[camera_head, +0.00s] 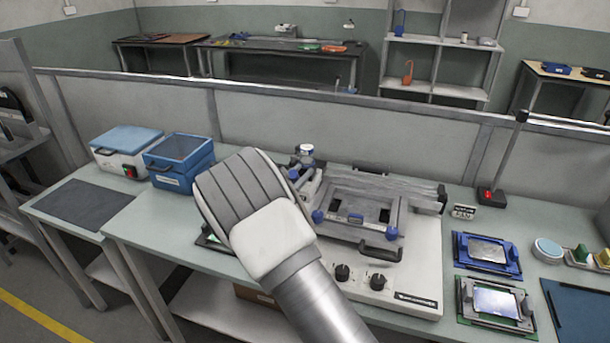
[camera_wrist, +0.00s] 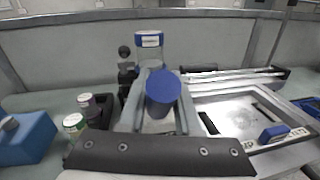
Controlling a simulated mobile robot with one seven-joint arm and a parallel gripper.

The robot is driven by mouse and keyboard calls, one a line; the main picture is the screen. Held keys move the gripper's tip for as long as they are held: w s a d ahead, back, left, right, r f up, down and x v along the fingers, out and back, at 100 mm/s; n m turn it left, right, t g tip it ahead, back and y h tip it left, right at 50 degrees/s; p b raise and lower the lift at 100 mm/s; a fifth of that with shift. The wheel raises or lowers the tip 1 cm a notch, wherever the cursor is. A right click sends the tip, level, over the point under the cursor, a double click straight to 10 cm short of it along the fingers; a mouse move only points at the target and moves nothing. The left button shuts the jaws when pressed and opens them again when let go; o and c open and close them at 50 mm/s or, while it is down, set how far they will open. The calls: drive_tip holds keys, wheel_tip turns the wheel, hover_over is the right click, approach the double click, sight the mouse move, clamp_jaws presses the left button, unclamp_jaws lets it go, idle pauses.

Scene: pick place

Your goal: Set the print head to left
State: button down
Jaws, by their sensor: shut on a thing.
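The print head (camera_wrist: 190,107) is a grey bracket on the printing machine, with a blue-capped round knob (camera_wrist: 163,90). It also shows in the head view (camera_head: 306,188), at the left end of the grey rails (camera_head: 400,187). My gripper (camera_wrist: 160,118) is shut on the knob, with a grey finger on each side. In the head view my grey and white wrist hides the fingers and the machine's left part. A clear bottle with a blue cap (camera_wrist: 149,46) stands behind the knob.
The frame bed (camera_head: 362,210) with blue knobs lies right of the print head. Small jars (camera_wrist: 80,120) and a blue box (camera_wrist: 22,138) stand to the left. A low grey partition (camera_head: 280,110) runs behind.

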drive_tip(key=shift+a, duration=0.3)
drive_tip(key=c, duration=0.6)
unclamp_jaws()
drive_tip(key=shift+a, duration=0.15)
drive_tip(key=v, duration=1.7)
drive_tip(key=shift+s, duration=0.2)
